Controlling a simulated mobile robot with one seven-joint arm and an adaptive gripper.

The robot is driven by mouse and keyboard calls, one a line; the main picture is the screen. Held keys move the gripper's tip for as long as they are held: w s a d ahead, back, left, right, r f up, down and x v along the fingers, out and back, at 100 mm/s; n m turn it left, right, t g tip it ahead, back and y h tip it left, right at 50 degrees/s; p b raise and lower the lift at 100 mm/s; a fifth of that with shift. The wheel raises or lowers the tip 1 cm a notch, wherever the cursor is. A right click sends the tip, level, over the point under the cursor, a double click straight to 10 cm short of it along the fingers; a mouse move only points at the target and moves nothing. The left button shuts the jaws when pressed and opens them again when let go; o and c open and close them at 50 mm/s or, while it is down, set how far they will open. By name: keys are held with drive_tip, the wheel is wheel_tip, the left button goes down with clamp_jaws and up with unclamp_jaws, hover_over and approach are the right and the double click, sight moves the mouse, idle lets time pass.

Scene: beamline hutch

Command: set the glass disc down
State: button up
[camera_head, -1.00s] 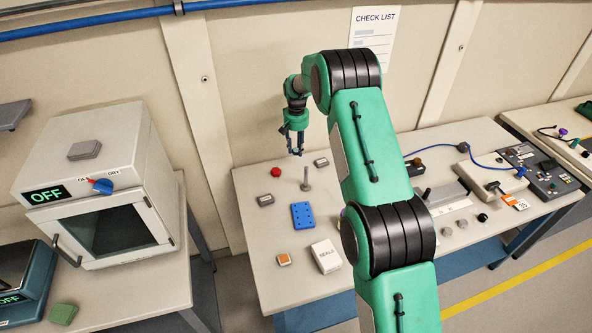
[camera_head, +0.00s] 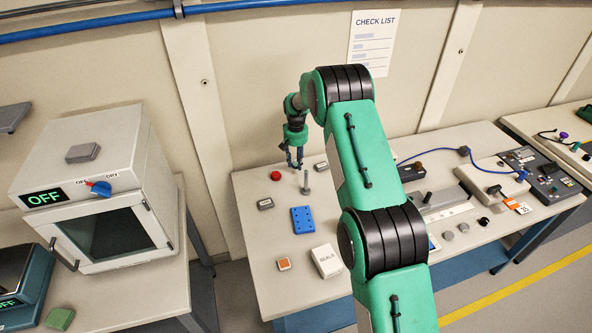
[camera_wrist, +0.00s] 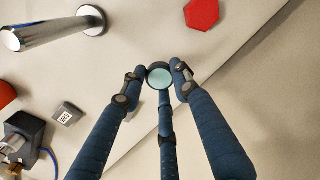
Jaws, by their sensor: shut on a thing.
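The glass disc (camera_wrist: 160,79) is a small pale-blue round pane with a dark rim, held between the fingertips of my gripper (camera_wrist: 158,80) in the wrist view. In the head view my gripper (camera_head: 294,163) hangs fingers-down over the back part of the table (camera_head: 255,225). The disc itself cannot be made out in the head view. In the wrist view the disc appears over the pale tabletop near its edge; its height above the top cannot be told.
A metal post (camera_head: 306,184) on a round foot stands close to my gripper. A red piece (camera_head: 275,175) is to its left, and a small grey block (camera_head: 320,166) to its right. A blue plate with holes (camera_head: 303,219) and a SEALS box (camera_head: 326,261) lie nearer the front.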

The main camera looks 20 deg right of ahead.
sight(296, 164)
drive_tip(key=shift+f, duration=0.1)
drive_tip(key=shift+f+b, duration=0.3)
drive_tip(key=shift+f, duration=1.6)
drive_tip(key=o, duration=1)
drive_tip(key=shift+f, duration=0.1)
drive_tip(key=shift+c, duration=0.2)
wheel_tip(296, 164, up, 12)
drive_tip(key=shift+s+r+p, duration=0.1)
drive_tip(key=shift+r+p, duration=0.05)
drive_tip(key=shift+p, duration=0.85)
